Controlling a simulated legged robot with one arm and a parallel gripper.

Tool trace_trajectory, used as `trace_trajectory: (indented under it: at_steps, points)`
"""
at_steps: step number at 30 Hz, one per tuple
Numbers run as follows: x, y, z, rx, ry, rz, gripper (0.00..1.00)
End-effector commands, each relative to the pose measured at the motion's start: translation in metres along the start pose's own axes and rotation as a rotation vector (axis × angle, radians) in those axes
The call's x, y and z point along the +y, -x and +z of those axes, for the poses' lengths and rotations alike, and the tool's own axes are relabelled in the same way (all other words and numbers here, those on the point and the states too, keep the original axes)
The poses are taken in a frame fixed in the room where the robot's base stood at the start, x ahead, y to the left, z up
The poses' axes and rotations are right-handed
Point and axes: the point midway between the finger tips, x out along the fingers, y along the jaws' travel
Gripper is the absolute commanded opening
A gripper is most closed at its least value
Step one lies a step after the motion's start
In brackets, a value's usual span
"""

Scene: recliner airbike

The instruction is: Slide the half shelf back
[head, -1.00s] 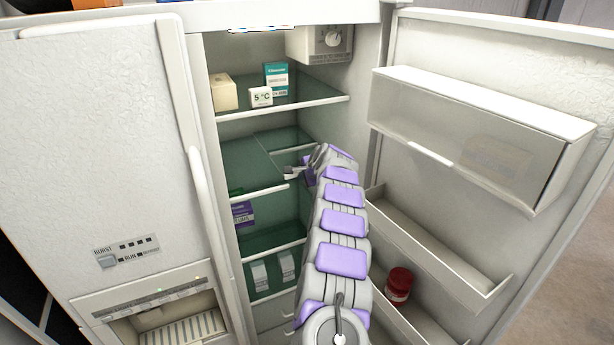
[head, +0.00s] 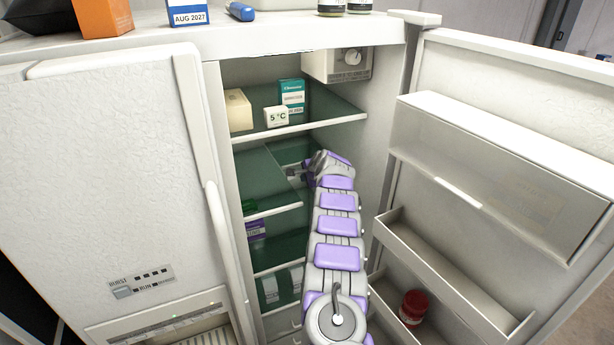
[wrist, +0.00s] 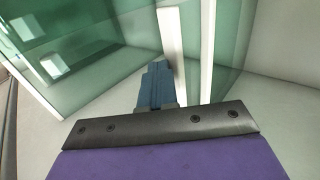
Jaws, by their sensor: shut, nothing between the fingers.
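The open fridge holds a green glass half shelf (head: 291,149) at the second level, on the right. Its short white front edge sits well behind the front edge of the left shelf part (head: 267,178) beside it. My gripper (head: 292,173) is inside the fridge at that level, close to the half shelf's front edge. My arm hides the right end of that edge. In the wrist view my gripper (wrist: 156,72) is shut and empty, its tip close beside a white shelf edge (wrist: 172,52). I cannot tell if they touch.
The top shelf (head: 315,123) holds a teal box (head: 292,95), a cream box (head: 238,110) and a 5 °C display (head: 276,117). The open door with its bins (head: 440,265) stands right of my arm. A red jar (head: 412,307) sits in a lower bin.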

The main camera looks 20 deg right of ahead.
Motion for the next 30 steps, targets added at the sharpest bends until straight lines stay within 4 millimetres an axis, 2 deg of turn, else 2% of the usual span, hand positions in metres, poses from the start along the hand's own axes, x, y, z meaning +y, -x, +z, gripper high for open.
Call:
trace_trajectory:
  at_steps: [11, 30]
  points:
    - [-0.01, -0.009, -0.001, 0.002, 0.002, -0.002, 0.0]
    - [-0.01, -0.011, -0.001, 0.001, 0.0, -0.001, 0.0]
